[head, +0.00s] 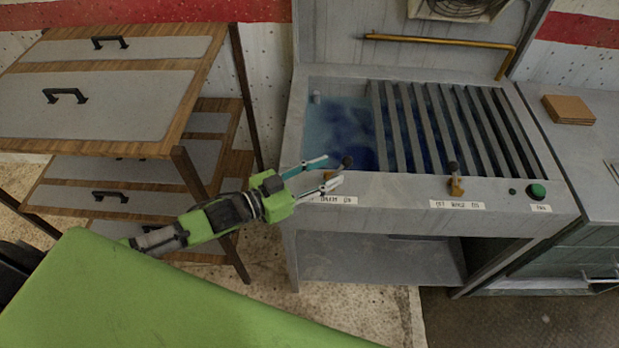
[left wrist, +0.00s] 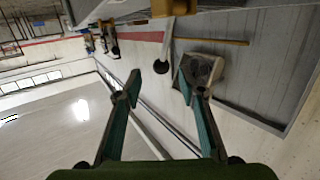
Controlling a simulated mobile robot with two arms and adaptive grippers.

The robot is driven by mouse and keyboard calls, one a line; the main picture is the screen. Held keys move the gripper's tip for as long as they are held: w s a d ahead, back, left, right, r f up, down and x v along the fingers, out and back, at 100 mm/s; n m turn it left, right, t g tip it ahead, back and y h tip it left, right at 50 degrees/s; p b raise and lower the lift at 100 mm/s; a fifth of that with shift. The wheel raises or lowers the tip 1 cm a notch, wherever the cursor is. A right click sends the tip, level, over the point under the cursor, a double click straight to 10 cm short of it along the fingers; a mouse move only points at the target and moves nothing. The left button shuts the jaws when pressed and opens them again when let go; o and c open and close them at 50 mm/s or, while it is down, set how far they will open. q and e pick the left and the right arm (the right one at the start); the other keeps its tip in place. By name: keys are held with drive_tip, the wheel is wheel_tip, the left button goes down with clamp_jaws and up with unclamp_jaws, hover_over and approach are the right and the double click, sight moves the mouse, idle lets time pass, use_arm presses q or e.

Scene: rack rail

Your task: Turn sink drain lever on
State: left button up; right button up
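The drain lever at the sink's front left has a black knob (head: 347,162) and an orange base (head: 330,175) partly hidden behind my fingers. A label (head: 336,200) under it is too small to read surely. My left gripper (head: 334,170) is open, its fingertips close to the knob. In the left wrist view, the open fingers (left wrist: 159,84) spread wide, with the black knob (left wrist: 160,67) and its grey rod (left wrist: 168,42) in line with the gap between them. I cannot tell whether they touch. My right gripper is not in view.
The metal sink (head: 296,130) holds blue water under grey slats (head: 430,125). A second lever (head: 455,180) and a green button (head: 537,191) sit on its front edge further right. A wooden drawer cabinet (head: 180,120) stands left. A brass pipe (head: 440,42) runs behind.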

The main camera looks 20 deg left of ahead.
use_arm(q)
drive_tip(key=shift+v, duration=2.45)
drive_tip(key=shift+d, duration=0.1)
